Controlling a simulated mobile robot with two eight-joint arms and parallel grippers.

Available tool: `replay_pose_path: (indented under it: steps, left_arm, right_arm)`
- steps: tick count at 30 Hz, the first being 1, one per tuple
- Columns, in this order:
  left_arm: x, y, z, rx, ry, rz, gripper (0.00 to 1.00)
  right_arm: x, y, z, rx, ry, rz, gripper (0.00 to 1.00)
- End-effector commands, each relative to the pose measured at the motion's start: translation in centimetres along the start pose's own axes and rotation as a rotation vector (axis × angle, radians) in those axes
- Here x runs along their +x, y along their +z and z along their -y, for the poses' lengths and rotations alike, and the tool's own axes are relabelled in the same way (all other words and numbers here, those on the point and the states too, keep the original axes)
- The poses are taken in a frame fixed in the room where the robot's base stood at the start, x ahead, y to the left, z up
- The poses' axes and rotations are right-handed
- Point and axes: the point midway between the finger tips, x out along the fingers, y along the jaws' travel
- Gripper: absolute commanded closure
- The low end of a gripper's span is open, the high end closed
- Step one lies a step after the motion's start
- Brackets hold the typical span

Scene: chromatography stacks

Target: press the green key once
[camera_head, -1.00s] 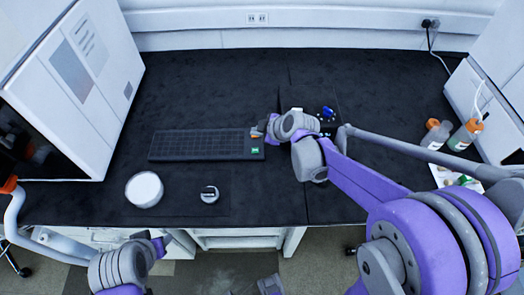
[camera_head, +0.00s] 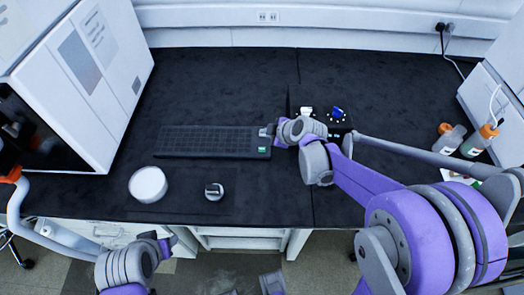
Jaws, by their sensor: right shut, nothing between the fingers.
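The green key (camera_head: 263,149) is a small bright green square at the right end of a flat black keyboard (camera_head: 205,143) on the dark bench. My right gripper (camera_head: 266,131) is shut and empty, its grey fingertips over the keyboard's right end, just behind the green key in the picture. The green key is uncovered; I cannot tell the height of the fingertips above the keyboard. My left arm comes in at the lower left, and its gripper cannot be made out.
A dark block with a white piece (camera_head: 306,111) and a blue piece (camera_head: 337,113) stands behind my right wrist. A white round dish (camera_head: 148,185) and a small metal item (camera_head: 214,191) lie in front of the keyboard. Orange-capped bottles (camera_head: 479,140) stand at right. The back bench is clear.

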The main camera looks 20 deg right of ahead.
Motion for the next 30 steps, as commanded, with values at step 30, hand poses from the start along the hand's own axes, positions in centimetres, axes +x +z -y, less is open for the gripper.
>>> replay_pose_path:
  steps: [30]
  left_arm:
    - [3.7,2.6,0.0,0.0,0.0,0.016,0.5]
  right_arm:
    - [4.0,2.9,2.9,0.001,0.0,0.0,1.0]
